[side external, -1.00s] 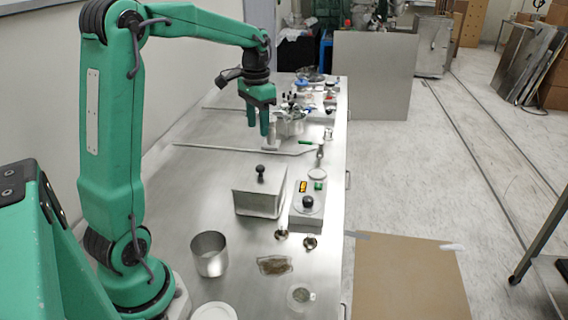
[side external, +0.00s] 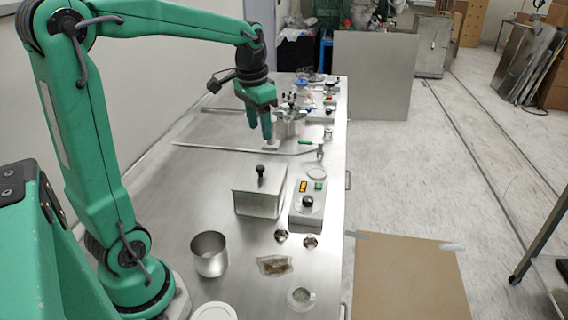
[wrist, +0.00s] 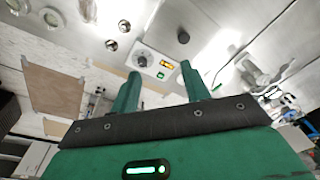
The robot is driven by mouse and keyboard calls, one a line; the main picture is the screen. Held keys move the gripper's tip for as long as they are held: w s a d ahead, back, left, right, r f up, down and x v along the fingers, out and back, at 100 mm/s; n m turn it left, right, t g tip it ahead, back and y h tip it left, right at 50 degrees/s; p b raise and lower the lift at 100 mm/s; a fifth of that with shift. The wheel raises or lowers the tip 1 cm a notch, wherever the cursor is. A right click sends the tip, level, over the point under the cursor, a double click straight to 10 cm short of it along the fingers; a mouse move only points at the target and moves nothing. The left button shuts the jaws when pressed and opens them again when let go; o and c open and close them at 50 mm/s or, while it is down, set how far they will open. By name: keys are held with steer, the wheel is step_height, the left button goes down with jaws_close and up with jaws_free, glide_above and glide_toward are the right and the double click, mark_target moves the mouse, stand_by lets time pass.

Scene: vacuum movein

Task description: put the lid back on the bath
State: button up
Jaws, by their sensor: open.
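The bath (side external: 256,203) is a steel box on the bench, beside a control unit with an amber display and a dial. A flat steel lid (side external: 245,182) with a black knob (side external: 261,171) appears to lie on top of it; I cannot tell how closely it is seated. The knob also shows in the wrist view (wrist: 183,37), beyond the fingertips. My gripper (side external: 259,134) is open and empty, above the bench on the far side of the bath, apart from the lid. Its two fingers also show in the wrist view (wrist: 160,70).
The control unit (side external: 308,205) stands right of the bath. A steel beaker (side external: 209,255), a sachet (side external: 274,265) and small dishes lie nearer the camera. A thin rod (side external: 225,148) and clustered glassware (side external: 290,122) lie beyond. The bench left of the bath is clear.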

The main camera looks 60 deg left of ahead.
steer(key=s+d+f+t, duration=0.1)
steer(key=s+d+t, duration=0.3)
steer(key=s+d, duration=0.8)
steer(key=shift+s+d, duration=0.15)
steer(key=shift+s, duration=0.5)
steer(key=shift+o, duration=0.4)
stand_by(0.3)
